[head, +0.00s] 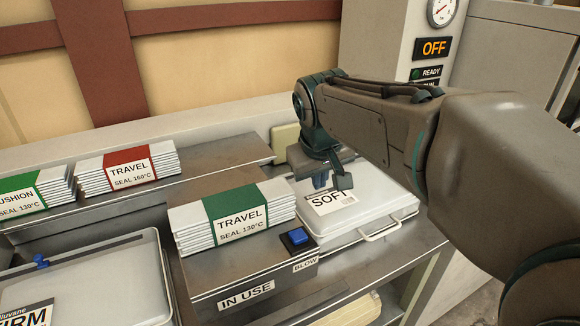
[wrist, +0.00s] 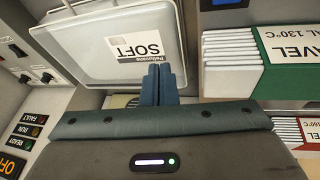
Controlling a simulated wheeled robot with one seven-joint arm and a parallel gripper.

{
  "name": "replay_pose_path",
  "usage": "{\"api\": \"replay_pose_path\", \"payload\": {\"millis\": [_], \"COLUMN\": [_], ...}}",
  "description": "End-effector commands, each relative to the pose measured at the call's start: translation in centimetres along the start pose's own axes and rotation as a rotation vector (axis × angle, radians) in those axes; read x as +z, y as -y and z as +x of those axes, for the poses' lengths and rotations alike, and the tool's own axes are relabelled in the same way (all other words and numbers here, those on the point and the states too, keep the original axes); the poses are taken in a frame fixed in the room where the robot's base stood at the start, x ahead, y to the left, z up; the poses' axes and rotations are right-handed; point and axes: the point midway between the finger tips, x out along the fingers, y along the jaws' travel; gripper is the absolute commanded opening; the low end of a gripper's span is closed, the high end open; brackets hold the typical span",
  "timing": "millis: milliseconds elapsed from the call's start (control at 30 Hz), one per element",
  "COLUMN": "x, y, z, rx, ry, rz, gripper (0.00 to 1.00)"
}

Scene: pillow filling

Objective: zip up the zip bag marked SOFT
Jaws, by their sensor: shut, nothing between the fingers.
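The zip bag marked SOFT (head: 385,203) is a pale, flat, case-like bag with a white label and a handle at its near side. It lies on the metal counter at the right; the wrist view shows its face and label (wrist: 110,70) too. My gripper (head: 334,184) is over the bag's far part, by the label. In the wrist view my blue fingers (wrist: 160,75) are together and empty, overlapping the bag's edge beside the label. I cannot tell whether they touch it. The bag's zip pull is not visible; my gripper and arm hide part of the far edge.
A blue button (head: 298,238) marked BLOW and a green-banded TRAVEL stack (head: 232,216) stand left of the bag. A red-banded TRAVEL stack (head: 127,166) is farther back. A bag marked FIRM (head: 120,285), with a blue zip pull (head: 40,260), lies at lower left.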

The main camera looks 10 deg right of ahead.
Motion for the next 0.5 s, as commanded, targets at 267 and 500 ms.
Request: {"api": "replay_pose_path", "payload": {"millis": [267,500], "x": [-9.3,-12.9], "y": [1.6,2.3], "z": [5.2,6.0], "rx": [0.118,0.174], "ry": [-0.087,-0.125], "rz": [-0.137,-0.181], "gripper": [0.0,0.0]}}
